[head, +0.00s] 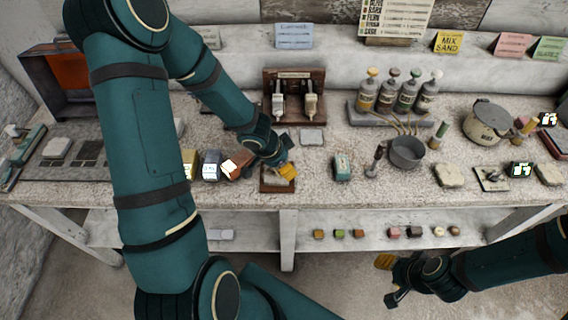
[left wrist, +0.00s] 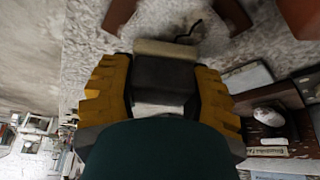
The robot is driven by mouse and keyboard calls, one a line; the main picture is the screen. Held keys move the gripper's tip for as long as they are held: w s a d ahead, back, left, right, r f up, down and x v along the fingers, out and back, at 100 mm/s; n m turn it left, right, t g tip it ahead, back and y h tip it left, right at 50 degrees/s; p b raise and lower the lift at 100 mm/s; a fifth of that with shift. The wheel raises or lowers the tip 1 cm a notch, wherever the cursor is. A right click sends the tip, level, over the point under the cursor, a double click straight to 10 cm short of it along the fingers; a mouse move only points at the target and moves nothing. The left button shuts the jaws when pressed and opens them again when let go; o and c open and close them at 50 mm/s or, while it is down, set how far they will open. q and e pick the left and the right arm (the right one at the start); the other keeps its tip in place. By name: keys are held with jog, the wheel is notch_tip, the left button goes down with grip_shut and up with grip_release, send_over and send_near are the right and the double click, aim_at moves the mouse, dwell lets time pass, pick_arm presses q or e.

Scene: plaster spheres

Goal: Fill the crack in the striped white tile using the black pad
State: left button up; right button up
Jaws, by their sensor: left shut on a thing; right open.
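My left gripper (head: 285,170) is low over the bench at a small brown wooden frame (head: 277,190). In the left wrist view its yellow fingers (left wrist: 162,90) are shut on a dark block, the black pad (left wrist: 163,72), with a pale strip along its far edge. Beyond the pad, a dark wavy line (left wrist: 190,32) runs over a pale surface between two brown wooden pieces. I cannot tell whether this is the cracked tile, and no stripes show. Whether the pad touches the surface is unclear. My right gripper (head: 390,280) is open and empty, below the bench front.
A teal block (head: 342,166), a grey pot (head: 406,152) and a lidded pot (head: 487,122) stand to the right. Several bottles (head: 397,95) stand in a rack at the back. A pale tile (head: 492,179) with dark marks lies at the right. Small blocks (head: 393,233) line the lower shelf.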

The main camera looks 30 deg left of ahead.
dwell(0.3)
pick_arm(q)
jog(key=shift+f+b, duration=0.35)
jog(key=shift+f, duration=0.05)
dwell(0.3)
jog(key=shift+w+a+r+p, duration=0.2)
jog(key=shift+a+p, duration=0.1)
jog(key=shift+p, duration=0.25)
jog(key=shift+w+a+f, duration=0.15)
jog(key=shift+a+f, duration=0.05)
jog(key=shift+a, duration=0.15)
jog(key=shift+s+d+f+b, duration=0.15)
jog(key=shift+s+d+b, duration=0.05)
jog(key=shift+d+b, duration=0.25)
jog(key=shift+s+d+b, duration=0.45)
jog(key=shift+d+b, duration=0.25)
jog(key=shift+b, duration=0.1)
jog(key=shift+s+d+r, duration=0.1)
jog(key=shift+d+r, duration=0.1)
